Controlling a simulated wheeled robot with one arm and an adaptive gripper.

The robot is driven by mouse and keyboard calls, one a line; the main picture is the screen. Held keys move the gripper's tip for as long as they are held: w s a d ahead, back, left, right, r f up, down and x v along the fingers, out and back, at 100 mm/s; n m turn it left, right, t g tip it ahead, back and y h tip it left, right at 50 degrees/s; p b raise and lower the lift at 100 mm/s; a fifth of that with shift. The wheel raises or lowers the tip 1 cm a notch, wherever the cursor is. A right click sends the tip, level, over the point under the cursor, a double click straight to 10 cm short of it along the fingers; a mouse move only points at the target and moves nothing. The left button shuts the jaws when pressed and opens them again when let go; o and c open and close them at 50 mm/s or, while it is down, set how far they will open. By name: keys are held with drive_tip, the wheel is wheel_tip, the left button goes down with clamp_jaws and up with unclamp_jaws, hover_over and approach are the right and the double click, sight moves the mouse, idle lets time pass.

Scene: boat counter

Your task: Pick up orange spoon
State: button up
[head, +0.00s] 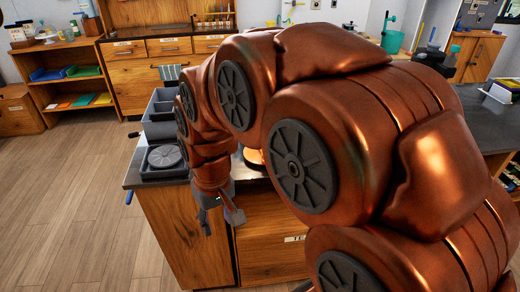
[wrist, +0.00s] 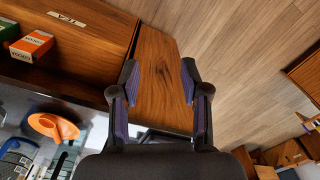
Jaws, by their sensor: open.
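My gripper (head: 220,223) hangs in front of the wooden counter in the head view, fingers pointing down. In the wrist view my gripper (wrist: 160,78) is open and empty, with a wooden panel and the floor beyond its fingers. A rounded orange object (wrist: 53,126) shows at the lower left of the wrist view, to the left of the fingers and apart from them. It may be the orange spoon, but its full shape is not clear. In the head view a bit of orange (head: 254,157) shows on the counter, mostly hidden behind my arm.
Grey bins (head: 160,115) and a dark round item (head: 165,156) stand at the counter's left end. An orange-and-white box (wrist: 32,46) and a green box (wrist: 8,28) are at the wrist view's upper left. Open wooden floor (head: 75,200) lies left of the counter.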

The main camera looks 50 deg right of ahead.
drive_tip(key=w+d+m+t+p, duration=0.1)
drive_tip(key=w+d, duration=0.3)
drive_tip(key=d, duration=0.6)
drive_tip(key=w+d+r+m+t+h+p, duration=0.1)
drive_tip(key=w+d, duration=0.4)
drive_tip(key=d, duration=0.5)
drive_tip(key=w+d+m+t+h+p, duration=0.1)
drive_tip(key=w+d, duration=0.4)
drive_tip(key=d, duration=0.5)
drive_tip(key=shift+r+m+t, duration=0.3)
drive_tip(key=shift+r+m, duration=0.05)
drive_tip(key=shift+m, duration=0.35)
drive_tip(key=shift+d+f+h, duration=0.15)
drive_tip(key=shift+h, duration=0.15)
drive_tip(key=shift+p+x, duration=0.55)
drive_tip(key=shift+x, duration=0.6)
drive_tip(key=shift+w+d+f+p, duration=0.1)
drive_tip(key=shift+w+f+p, duration=0.3)
drive_tip(key=shift+f+p, duration=0.2)
drive_tip(key=shift+w+f+p, duration=0.4)
drive_tip(key=shift+f+p, duration=0.1)
drive_tip(key=shift+f, duration=0.15)
drive_tip(key=shift+p+x, duration=0.3)
drive_tip(key=shift+x, duration=0.85)
